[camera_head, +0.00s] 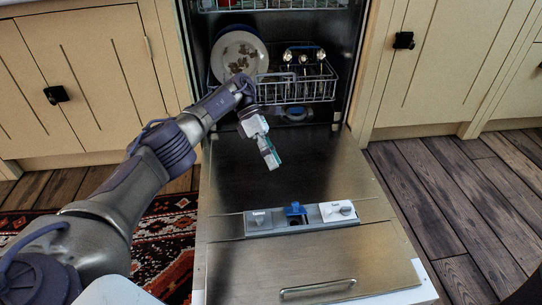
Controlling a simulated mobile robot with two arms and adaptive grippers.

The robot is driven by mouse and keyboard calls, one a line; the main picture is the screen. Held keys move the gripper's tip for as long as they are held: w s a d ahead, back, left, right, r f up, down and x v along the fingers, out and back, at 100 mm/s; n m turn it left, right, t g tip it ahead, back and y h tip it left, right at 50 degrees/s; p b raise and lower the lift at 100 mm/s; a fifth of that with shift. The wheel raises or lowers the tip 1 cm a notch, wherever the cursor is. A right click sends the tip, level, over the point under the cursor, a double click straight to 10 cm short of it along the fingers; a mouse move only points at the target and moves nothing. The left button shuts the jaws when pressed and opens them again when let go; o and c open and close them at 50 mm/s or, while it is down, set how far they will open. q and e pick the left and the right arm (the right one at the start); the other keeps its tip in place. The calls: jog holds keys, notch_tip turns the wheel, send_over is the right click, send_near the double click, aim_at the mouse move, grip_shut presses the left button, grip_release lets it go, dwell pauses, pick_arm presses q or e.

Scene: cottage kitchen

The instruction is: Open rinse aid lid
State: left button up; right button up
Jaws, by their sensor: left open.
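The dispenser panel (375,220) is set into the inner face of the lowered dishwasher door (290,180). It has a grey lid (259,220) at left, a small blue lid (295,209) over a dark recess in the middle, and a white lid (338,211) at right. The blue lid appears raised; the labels are too small to read, so I cannot tell which lid is the rinse aid one. My left gripper (269,154) is open, above the door and beyond the panel, apart from it. My right gripper is not in view.
The lower rack (300,90), with a plate (238,56) and several other items, is inside the dishwasher. A door handle bar (318,287) lies nearest me. Cabinets (450,60) flank the opening. A patterned rug (160,240) is at left; the wooden floor at right is clear.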

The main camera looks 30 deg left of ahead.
pick_arm(q)
jog(key=shift+w+a+r, duration=0.1)
jog(key=shift+a+r, duration=0.15)
jog(key=shift+r, duration=0.1)
